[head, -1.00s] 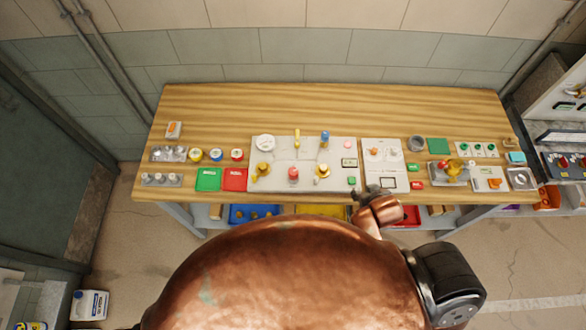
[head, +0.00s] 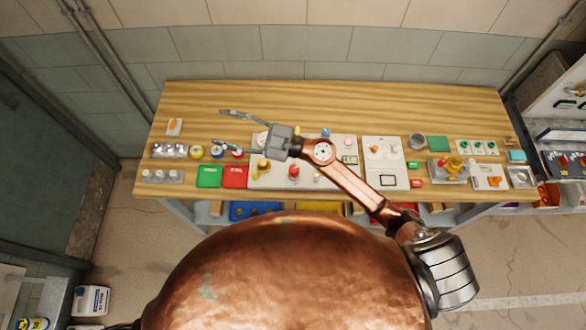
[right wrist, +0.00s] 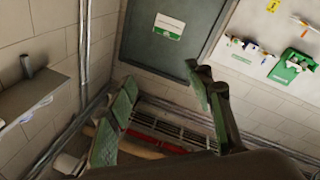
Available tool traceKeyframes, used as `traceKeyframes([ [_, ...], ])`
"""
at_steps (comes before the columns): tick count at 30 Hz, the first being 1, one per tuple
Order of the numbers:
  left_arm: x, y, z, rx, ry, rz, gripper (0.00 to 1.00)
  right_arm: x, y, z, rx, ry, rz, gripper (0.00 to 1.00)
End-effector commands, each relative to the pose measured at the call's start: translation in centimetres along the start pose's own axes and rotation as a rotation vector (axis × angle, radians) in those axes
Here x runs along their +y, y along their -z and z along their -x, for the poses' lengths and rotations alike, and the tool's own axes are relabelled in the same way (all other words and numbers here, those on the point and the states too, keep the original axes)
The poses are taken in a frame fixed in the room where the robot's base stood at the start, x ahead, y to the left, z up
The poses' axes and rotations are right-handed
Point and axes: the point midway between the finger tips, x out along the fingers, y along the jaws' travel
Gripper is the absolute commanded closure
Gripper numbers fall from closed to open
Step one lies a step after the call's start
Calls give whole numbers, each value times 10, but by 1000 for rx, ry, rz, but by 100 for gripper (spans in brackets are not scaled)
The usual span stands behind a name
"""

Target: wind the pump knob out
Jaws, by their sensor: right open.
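My right gripper (head: 224,128) is open and empty. Its arm reaches in over the bench from the right, and its fingers point left above the bench's left part. In the right wrist view its two fingers (right wrist: 158,106) are spread with nothing between them. Under and beside it lies a grey-white panel (head: 275,182) with a red knob (head: 293,171), a yellow knob (head: 262,166) and a blue-topped knob (head: 325,133). The gripper and forearm hide part of this panel. I cannot tell which knob is the pump knob. My left gripper is not in view.
Green and red cards (head: 208,177) and several small jars and blocks lie on the left. A second white panel (head: 384,178) stands right of the first, with more devices further right. The wooden bench (head: 400,105) is clear at the back.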

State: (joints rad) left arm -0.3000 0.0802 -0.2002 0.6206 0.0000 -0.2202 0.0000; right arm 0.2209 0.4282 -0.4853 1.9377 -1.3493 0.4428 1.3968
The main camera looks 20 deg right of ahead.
Motion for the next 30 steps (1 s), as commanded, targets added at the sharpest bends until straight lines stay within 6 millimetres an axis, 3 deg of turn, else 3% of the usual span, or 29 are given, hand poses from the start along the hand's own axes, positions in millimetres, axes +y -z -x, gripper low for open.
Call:
traceKeyframes([
  [1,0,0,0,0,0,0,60,-33,-14,-10,-40,157,23,53],
  [3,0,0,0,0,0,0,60,-79,-46,-10,-142,376,36,53],
  [5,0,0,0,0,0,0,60,-109,-82,2,-270,546,40,53],
  [7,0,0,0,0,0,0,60,-129,-128,29,-461,712,41,53],
  [9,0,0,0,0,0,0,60,-132,-173,65,-677,830,36,53],
  [12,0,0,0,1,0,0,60,-113,-220,117,-979,918,25,53],
  [15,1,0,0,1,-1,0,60,-87,-247,161,-1228,936,11,53],
  [18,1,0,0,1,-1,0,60,-66,-258,189,-1389,925,0,53],
  [23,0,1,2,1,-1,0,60,-59,-268,207,-1480,915,-11,53],
  [30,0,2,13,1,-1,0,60,-78,-297,213,-1480,916,-13,53],
])
